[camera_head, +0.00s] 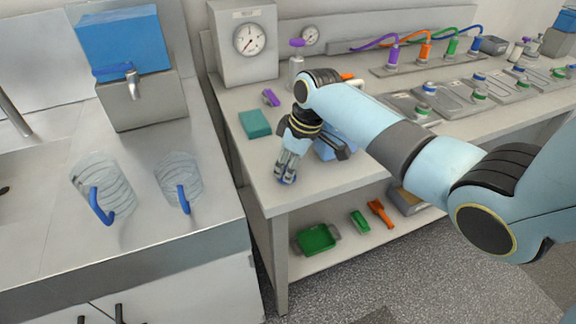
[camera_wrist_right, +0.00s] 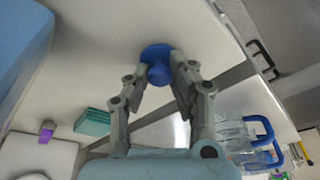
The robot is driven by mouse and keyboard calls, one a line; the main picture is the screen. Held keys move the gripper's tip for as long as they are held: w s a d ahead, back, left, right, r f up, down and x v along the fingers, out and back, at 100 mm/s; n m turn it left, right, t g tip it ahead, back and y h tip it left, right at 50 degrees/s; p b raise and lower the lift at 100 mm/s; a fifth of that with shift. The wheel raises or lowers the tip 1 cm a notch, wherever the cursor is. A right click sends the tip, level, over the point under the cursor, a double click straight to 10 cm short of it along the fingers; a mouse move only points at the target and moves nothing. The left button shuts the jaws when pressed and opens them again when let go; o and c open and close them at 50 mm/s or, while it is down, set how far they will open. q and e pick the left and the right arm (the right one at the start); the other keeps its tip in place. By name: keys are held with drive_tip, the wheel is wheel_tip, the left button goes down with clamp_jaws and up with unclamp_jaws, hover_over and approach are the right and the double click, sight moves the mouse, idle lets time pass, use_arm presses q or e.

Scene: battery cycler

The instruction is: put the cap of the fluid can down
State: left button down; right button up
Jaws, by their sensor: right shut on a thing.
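My right gripper (camera_head: 286,178) points down over the front left corner of the bench. In the wrist view its two fingers (camera_wrist_right: 162,75) are closed on the blue cap (camera_wrist_right: 158,66), a round disc with a knob. In the head view only a bit of blue shows at the fingertips. I cannot tell whether the cap touches the bench top. The blue fluid can (camera_head: 333,147) stands on the bench just right of the gripper, partly hidden by my right arm. It also shows at the upper left of the wrist view (camera_wrist_right: 18,50). My left gripper is not in view.
The bench top (camera_head: 262,165) is clear left of the gripper, near its edge. A teal block (camera_head: 255,124), a purple item (camera_head: 270,97) and a gauge box (camera_head: 247,45) stand behind. Two clear jugs with blue handles (camera_head: 180,182) stand on the left counter, across a gap.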

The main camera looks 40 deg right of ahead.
drive_tip(key=shift+f, duration=0.15)
drive_tip(key=o, duration=0.8)
drive_tip(key=shift+o, duration=0.2)
drive_tip(key=shift+r, duration=0.5)
drive_tip(key=v, duration=1.1)
drive_tip(key=shift+r, duration=0.15)
drive_tip(key=shift+s+d, duration=0.1)
drive_tip(key=shift+s, duration=0.05)
